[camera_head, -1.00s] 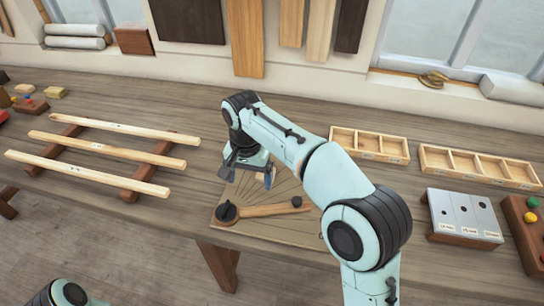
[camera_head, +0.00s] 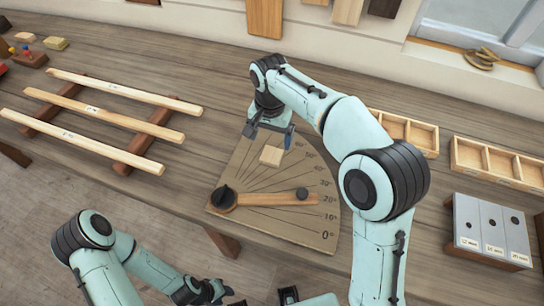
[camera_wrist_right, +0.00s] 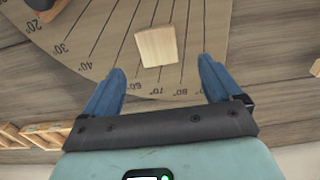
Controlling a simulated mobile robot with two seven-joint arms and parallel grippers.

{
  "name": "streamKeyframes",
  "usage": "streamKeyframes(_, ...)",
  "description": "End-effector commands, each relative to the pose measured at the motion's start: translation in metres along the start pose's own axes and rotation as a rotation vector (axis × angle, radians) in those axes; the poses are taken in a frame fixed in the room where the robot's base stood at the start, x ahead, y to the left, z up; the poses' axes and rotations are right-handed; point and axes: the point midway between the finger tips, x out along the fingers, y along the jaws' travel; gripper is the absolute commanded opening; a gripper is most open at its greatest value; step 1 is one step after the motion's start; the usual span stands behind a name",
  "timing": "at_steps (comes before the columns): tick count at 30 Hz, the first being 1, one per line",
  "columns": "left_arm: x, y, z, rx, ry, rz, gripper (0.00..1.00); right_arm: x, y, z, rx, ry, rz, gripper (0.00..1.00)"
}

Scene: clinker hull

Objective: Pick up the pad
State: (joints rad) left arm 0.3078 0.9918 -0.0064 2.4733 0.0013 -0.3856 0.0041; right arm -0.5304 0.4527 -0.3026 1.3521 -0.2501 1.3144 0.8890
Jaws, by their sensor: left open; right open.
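The pad, a small pale wooden block (camera_head: 271,156), lies flat on the fan-shaped angle board (camera_head: 290,235), near its upper edge. The right wrist view shows the pad (camera_wrist_right: 157,46) in line with the gap between the blue fingertips, just beyond them. My right gripper (camera_head: 269,138) is open and empty, close to the pad, with a finger on either side of the gap (camera_wrist_right: 161,68). It does not grip the pad. My left gripper (camera_head: 230,296) is at the bottom edge of the head view, partly cut off, open and away from the board.
The board has a pivoting wooden arm (camera_head: 265,198) with dark knobs. Wooden strips (camera_head: 105,117) lie on supports at the left. Compartment trays (camera_head: 497,166) and a grey block with holes (camera_head: 490,228) stand at the right. Bare bench top surrounds the board's upper left.

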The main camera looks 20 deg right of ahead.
Motion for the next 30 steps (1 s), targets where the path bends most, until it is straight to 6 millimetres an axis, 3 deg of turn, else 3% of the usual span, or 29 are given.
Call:
streamKeyframes(3,0.004,-0.002,0.002,-0.001,-0.002,-0.001,0.43,0.016,0.0,0.0,0.0,-0.001,0.001,0.92)
streamKeyframes(8,0.005,-0.002,0.002,0.0,-0.003,-0.001,0.43,0.025,0.001,0.0,0.0,0.0,0.0,0.92)
streamKeyframes(16,0.011,-0.005,0.004,-0.002,-0.007,-0.002,0.43,0.063,0.004,0.003,-0.001,-0.001,0.002,0.92)
streamKeyframes(26,0.012,-0.005,0.004,-0.002,-0.007,-0.002,0.43,0.071,0.004,0.003,0.0,0.001,-0.002,0.92)
streamKeyframes(27,0.012,-0.005,0.004,-0.002,-0.007,-0.002,0.43,0.071,0.004,0.003,0.0,0.001,-0.001,0.85)
streamKeyframes(30,0.012,-0.005,0.004,-0.002,-0.007,-0.002,0.43,0.071,0.004,0.003,0.0,0.001,-0.001,0.52)
